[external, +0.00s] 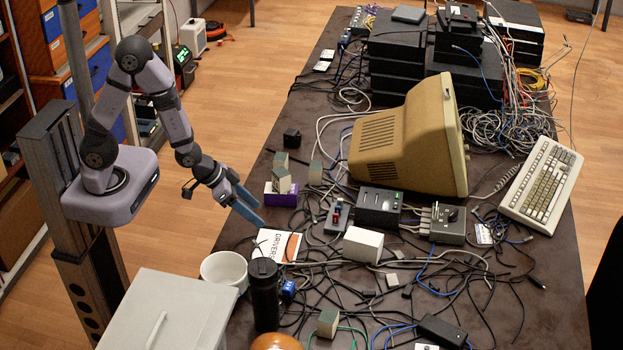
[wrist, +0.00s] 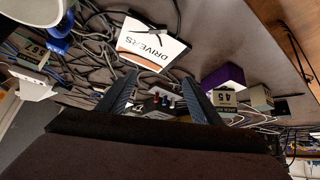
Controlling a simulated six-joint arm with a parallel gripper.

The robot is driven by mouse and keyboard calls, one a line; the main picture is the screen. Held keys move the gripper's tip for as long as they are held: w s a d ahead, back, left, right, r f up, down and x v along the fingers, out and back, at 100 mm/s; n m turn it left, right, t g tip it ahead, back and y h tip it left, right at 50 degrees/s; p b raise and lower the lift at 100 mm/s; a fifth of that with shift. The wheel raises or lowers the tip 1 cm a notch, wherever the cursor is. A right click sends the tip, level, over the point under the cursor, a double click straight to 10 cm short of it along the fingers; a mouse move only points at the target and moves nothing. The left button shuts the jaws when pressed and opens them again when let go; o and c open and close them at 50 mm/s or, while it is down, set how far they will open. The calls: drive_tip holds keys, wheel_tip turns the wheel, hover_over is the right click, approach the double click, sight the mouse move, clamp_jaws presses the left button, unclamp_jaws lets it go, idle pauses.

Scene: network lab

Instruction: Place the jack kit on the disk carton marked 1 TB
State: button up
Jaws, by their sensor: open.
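A small box labelled JACK KIT 45 (wrist: 225,98) shows in the wrist view just right of my right finger, close against the purple box. It appears to be the grey-green box (external: 281,180) by the purple box's top in the external view; whether it rests on it is unclear. My gripper (external: 261,214) is open and empty above the table, near the purple box and the DRIVERS booklet. In the wrist view my two fingers (wrist: 160,78) stand wide apart. I cannot read a 1 TB mark on any box, so I cannot tell which is the disk carton.
The purple box (external: 279,197) stands beside the DRIVERS booklet (external: 275,245). Similar small boxes stand at the back (external: 281,160), right (external: 315,173) and front (external: 328,322). A white box (external: 363,245), black bottle (external: 264,295), white pot (external: 224,268), monitor (external: 405,140) and tangled cables crowd the table.

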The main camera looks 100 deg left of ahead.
drive_tip(key=s+d+r+m+g+h, duration=0.1)
drive_tip(key=s+d+r+m+g, duration=0.1)
drive_tip(key=s+d, duration=0.3)
drive_tip(key=s+d+r+m+g+h, duration=0.1)
drive_tip(key=s+d+r+m+g, duration=0.2)
drive_tip(key=s, duration=0.7)
drive_tip(key=d+r+g, duration=0.2)
drive_tip(key=d, duration=0.1)
drive_tip(key=shift+d+h, duration=0.25)
drive_tip(key=shift+h, duration=0.05)
